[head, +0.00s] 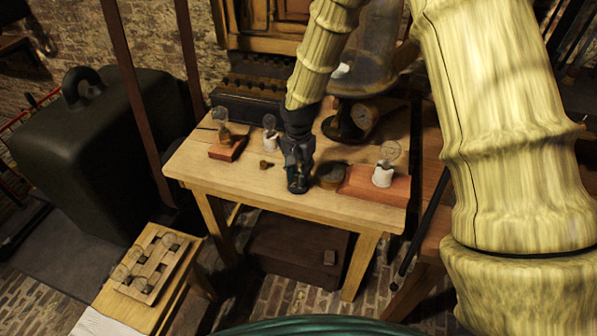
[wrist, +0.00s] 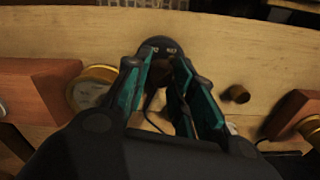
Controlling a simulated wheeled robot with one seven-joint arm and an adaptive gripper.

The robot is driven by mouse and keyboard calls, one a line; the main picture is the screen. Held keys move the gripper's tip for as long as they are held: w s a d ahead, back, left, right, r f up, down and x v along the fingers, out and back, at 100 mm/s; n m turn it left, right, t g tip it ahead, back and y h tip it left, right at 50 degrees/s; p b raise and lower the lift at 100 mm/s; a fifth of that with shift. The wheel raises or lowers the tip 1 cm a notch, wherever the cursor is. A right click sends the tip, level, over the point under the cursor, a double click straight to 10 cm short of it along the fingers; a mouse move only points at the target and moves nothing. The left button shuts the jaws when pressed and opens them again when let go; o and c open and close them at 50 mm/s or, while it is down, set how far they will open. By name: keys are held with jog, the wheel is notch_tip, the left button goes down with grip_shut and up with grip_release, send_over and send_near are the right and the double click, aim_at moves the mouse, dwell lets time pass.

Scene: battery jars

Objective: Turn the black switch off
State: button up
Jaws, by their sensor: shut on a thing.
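The black switch (wrist: 158,45) is a small round dark base with pale marks, at the top middle of the wrist view. It lies on the wooden table near its front edge, and in the head view it shows as a dark round shape (head: 298,187) below my gripper. My gripper (wrist: 158,68) points down at it, its dark fingers with teal inner faces reaching to the switch. The fingers are close together on the switch's middle part, which they largely hide. In the head view my gripper (head: 296,166) is at the table's front middle. The lever's position cannot be made out.
On the table (head: 240,180), a red-brown block (head: 225,150) with a bulb stands left, and another (head: 365,184) with a white jar (head: 382,174) right. A small brown knob (head: 266,164) lies left. A dial (head: 363,118) stands behind.

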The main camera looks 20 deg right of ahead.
jog(key=shift+n, duration=0.3)
jog(key=n+p, duration=0.1)
jog(key=n, duration=0.1)
jog(key=shift+r+n, duration=0.1)
jog(key=shift+n, duration=0.3)
jog(key=n+p, duration=0.2)
jog(key=n, duration=0.3)
jog(key=shift+w, duration=0.1)
jog(key=n+p, duration=0.1)
jog(key=n, duration=0.4)
jog(key=shift+n+p, duration=0.55)
jog(key=shift+n, duration=1.75)
jog(key=o, duration=1)
jog(key=shift+a, duration=0.1)
jog(key=shift+o, duration=0.2)
